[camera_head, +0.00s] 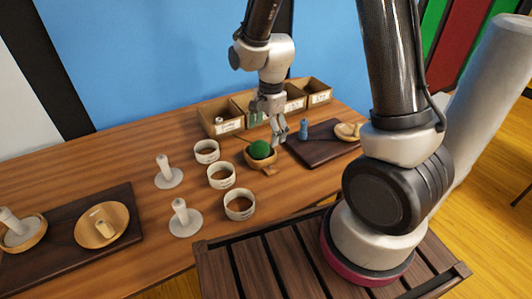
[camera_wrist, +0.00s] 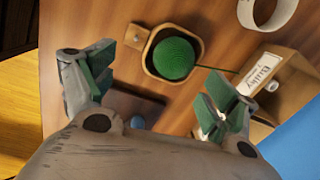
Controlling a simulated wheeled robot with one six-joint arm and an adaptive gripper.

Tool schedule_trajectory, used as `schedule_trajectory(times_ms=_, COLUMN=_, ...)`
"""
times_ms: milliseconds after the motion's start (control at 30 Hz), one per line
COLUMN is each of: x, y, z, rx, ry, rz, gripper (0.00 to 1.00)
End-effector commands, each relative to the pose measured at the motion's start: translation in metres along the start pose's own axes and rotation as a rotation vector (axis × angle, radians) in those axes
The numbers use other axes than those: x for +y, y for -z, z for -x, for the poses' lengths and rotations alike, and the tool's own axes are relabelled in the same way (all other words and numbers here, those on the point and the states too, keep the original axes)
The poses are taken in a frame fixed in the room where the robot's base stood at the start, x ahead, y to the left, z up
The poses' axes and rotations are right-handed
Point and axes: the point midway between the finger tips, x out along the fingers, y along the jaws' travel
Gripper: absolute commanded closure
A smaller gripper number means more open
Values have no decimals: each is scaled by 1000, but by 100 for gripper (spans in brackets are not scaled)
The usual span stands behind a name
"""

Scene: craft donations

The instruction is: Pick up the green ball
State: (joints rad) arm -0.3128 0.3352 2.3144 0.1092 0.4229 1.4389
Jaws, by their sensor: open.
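The green ball (camera_head: 261,149) looks like yarn and sits in a small wooden bowl with a handle (camera_head: 263,164) on the table. In the wrist view the green ball (camera_wrist: 175,58) lies in the wooden bowl (camera_wrist: 150,68), beyond and between my fingertips, with a thin green strand running off to the right. My gripper (camera_head: 279,138) is open and empty, close to the right of the ball in the head view. Its green-padded fingers (camera_wrist: 150,95) are spread wide in the wrist view and do not touch the ball.
A wooden box with labelled compartments (camera_head: 222,128) stands behind the bowl. White rings (camera_head: 221,184) and white pegs on round bases (camera_head: 181,225) stand left of it. A dark board (camera_head: 312,152) to the right holds a blue piece (camera_head: 303,130) and a wooden dish (camera_head: 345,137).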

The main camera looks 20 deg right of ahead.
Motion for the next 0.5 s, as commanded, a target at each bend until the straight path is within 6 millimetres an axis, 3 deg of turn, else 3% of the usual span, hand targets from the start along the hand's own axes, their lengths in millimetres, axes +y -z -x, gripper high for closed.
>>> schedule_trajectory(times_ms=100, x=-19, y=1, z=3, rx=-3, ry=73, rz=-231, gripper=13)
schedule_trajectory(times_ms=200, x=-24, y=2, z=4, rx=-8, ry=96, rz=-351, gripper=13)
schedule_trajectory(times_ms=500, x=-25, y=2, z=-22, rx=-11, ry=94, rz=-412, gripper=13)
